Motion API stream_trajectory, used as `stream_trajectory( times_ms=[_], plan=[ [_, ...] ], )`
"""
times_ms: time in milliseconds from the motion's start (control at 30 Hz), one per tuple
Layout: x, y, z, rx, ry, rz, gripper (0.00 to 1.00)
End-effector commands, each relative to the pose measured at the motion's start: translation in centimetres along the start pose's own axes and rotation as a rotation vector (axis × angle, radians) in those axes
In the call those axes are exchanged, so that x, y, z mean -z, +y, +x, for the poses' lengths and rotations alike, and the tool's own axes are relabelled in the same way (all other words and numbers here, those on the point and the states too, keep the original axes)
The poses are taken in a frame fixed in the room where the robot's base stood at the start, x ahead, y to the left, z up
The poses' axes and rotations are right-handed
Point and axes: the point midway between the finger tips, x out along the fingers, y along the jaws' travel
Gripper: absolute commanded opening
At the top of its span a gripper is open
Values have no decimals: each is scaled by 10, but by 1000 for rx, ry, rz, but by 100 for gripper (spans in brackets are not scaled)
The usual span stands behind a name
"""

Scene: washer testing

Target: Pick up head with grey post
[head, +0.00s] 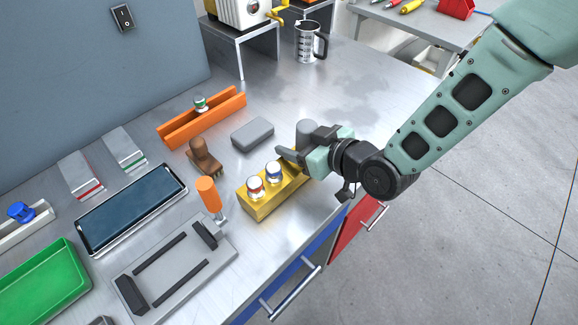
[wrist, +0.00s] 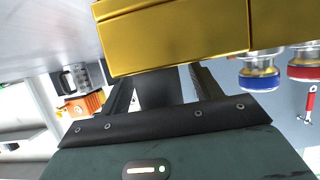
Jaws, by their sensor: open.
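A yellow block (head: 262,205) holds a red-ringed head (head: 255,186) and a blue-ringed head (head: 273,172), both with silvery tops. My gripper (head: 291,156) is at the block's right end, close beside the blue-ringed head, and hides that end. In the wrist view the yellow block (wrist: 180,38) fills the top middle, in front of my open gripper (wrist: 160,85). The blue-ringed head (wrist: 259,74) and red-ringed head (wrist: 304,66) show at the right there. I see nothing held. I cannot make out a head with a grey post; a grey cylinder (head: 306,128) shows just behind my gripper.
An orange holder (head: 222,113) with a green-ringed head (head: 200,103) stands behind. A grey box (head: 252,134), a brown piece (head: 204,158) and an orange-handled tool (head: 208,195) lie near. A metal mug (head: 307,42) stands at the back.

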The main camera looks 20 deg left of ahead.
Motion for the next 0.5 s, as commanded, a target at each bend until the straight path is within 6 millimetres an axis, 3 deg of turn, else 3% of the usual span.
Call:
stream_trajectory(
  times_ms=[67, 100, 300, 500],
  plan=[
    [0, 0, 0, 0, 0, 0, 63],
    [0, 0, 0, 0, 0, 0, 58],
    [0, 0, 0, 0, 0, 0, 2],
    [3, 0, 0, 0, 6, 0, 0]
  ],
)
